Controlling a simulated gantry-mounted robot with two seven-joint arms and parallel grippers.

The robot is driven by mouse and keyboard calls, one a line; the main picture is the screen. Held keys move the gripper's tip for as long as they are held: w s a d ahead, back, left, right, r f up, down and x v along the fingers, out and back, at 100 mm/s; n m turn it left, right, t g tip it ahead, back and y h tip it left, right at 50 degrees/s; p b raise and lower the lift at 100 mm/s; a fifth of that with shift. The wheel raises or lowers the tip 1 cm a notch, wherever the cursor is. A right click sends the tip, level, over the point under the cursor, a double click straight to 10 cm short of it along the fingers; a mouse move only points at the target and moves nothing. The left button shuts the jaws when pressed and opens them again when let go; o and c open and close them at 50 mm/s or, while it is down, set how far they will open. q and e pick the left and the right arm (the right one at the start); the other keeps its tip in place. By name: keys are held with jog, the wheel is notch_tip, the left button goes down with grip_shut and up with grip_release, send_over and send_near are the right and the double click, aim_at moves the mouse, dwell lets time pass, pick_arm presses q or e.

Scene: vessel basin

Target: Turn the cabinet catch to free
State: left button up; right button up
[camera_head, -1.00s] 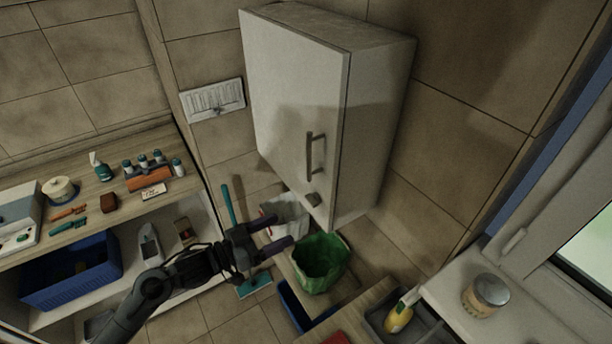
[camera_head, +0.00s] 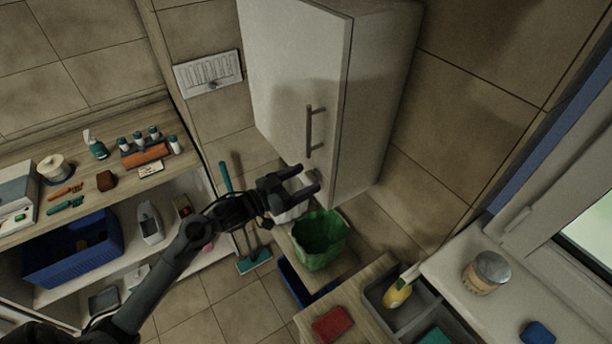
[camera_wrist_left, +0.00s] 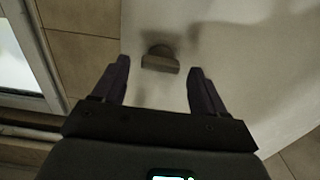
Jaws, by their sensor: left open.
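The white wall cabinet (camera_head: 285,80) hangs at the upper middle, with a vertical bar handle (camera_head: 309,131) on its door. The catch (camera_wrist_left: 160,60) shows in the left wrist view as a small brown-grey knob on the pale door, ahead of and between my fingers. In the head view it is mostly hidden near the door's lower edge. My left gripper (camera_head: 317,180) is at that lower edge; in the left wrist view its two dark fingers (camera_wrist_left: 158,85) are apart, with nothing held between them. My right gripper is not in view.
A green bin (camera_head: 320,240) stands below the gripper. A shelf at the left carries small bottles (camera_head: 137,143) and a blue crate (camera_head: 70,262). A sink-side tray (camera_head: 372,293) and a jar (camera_head: 487,272) are at the lower right, beside the window.

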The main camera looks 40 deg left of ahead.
pick_arm(q)
jog(key=shift+w+d, duration=0.25)
jog(key=shift+w, duration=0.45)
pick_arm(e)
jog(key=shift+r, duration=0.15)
pick_arm(q)
jog(key=c, duration=1.1)
jog(key=shift+o, duration=0.2)
